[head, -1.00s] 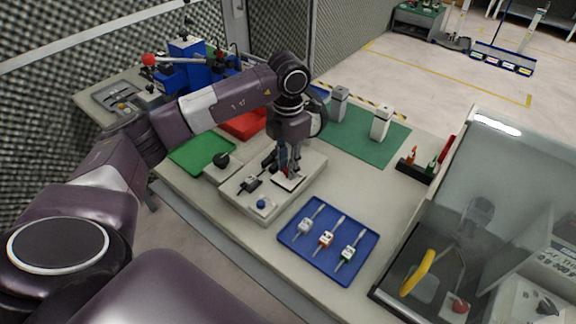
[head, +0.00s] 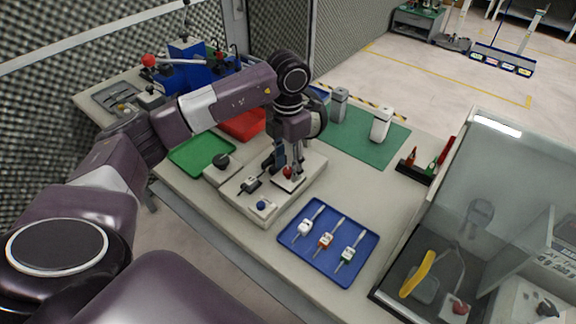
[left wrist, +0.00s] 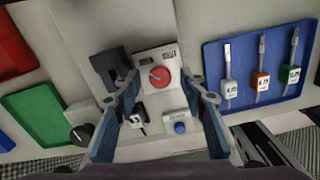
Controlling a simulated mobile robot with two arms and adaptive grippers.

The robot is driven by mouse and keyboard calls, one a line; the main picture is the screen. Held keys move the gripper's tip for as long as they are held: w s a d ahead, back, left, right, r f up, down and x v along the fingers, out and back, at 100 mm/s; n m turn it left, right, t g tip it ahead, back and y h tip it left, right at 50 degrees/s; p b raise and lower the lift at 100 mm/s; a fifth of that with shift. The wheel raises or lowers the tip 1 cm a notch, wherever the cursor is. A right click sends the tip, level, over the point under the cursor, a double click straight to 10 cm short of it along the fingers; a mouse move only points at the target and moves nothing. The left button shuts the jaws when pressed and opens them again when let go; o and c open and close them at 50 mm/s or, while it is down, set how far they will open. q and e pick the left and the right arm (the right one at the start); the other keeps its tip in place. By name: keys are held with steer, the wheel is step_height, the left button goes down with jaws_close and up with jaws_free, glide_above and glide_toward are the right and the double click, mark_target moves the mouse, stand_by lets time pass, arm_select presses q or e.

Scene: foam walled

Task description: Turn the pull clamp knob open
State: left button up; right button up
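A round red knob (head: 287,171) sits on a pale square plate of the light grey fixture (head: 232,201). It shows in the left wrist view too (left wrist: 160,76), with a pale mark across it. The frames do not label which knob is the pull clamp knob. The fixture also bears a blue knob (left wrist: 180,127) and dark clamp parts (left wrist: 111,66). My left gripper (head: 287,163) points down above the red knob. My right gripper is not in view.
A black knob (left wrist: 82,133) stands on a small box left of the fixture. A blue tray (head: 328,268) with several tagged tools lies at right front. Green (head: 202,150) and red (head: 243,125) trays lie behind. A glass-fronted cabinet (head: 500,190) stands at right.

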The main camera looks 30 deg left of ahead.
mark_target(288, 170)
arm_select(q)
step_height(288, 170, up, 11)
steer(key=shift+r, duration=0.2)
stand_by(0.6)
